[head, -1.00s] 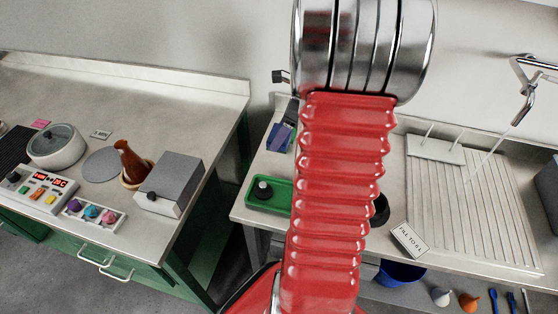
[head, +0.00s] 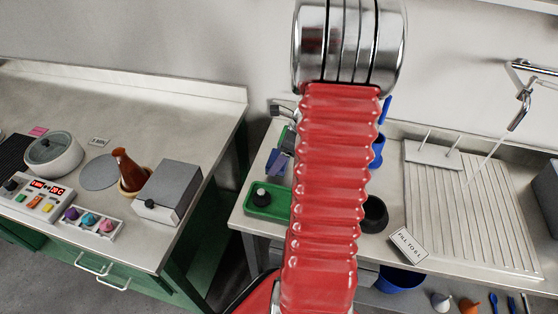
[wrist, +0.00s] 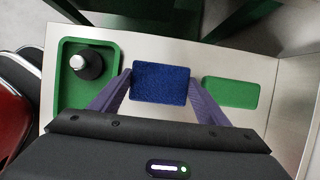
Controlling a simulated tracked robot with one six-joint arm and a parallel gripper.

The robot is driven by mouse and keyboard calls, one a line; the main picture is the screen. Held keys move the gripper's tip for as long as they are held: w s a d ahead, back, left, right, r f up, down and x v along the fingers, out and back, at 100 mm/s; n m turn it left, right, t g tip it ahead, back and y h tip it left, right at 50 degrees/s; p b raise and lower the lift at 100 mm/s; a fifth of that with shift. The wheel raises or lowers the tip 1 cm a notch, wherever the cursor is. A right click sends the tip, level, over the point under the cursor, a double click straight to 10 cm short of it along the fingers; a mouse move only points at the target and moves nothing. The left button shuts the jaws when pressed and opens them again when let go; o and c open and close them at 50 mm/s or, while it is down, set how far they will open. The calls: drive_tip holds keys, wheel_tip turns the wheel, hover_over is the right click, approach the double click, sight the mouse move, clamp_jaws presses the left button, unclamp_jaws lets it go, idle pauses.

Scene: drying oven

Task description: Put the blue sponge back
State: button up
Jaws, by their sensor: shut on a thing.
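The blue sponge (wrist: 161,82) lies between the two purple fingers of my gripper (wrist: 160,88) in the wrist view, one finger at each short side. My gripper is shut on it. In the head view the fingers and sponge (head: 277,163) show small and dark just left of my red arm, over the right bench behind the green tray. A flat green pad (wrist: 231,93) lies to the right of the sponge in the wrist view. Whether the sponge touches the bench cannot be told.
The green tray (head: 280,209) holds a black, white-topped object (head: 262,194). A black cup (head: 376,214) and a blue holder (head: 378,150) stand right of my arm. A "FILL TO 6 L" sign (head: 409,246) and a ribbed drainboard (head: 470,210) are farther right. A gap separates the benches.

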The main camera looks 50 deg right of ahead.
drive_tip(key=shift+f, duration=0.85)
drive_tip(key=shift+f, duration=0.1)
drive_tip(key=o, duration=1.2)
drive_tip(key=v, duration=1.2)
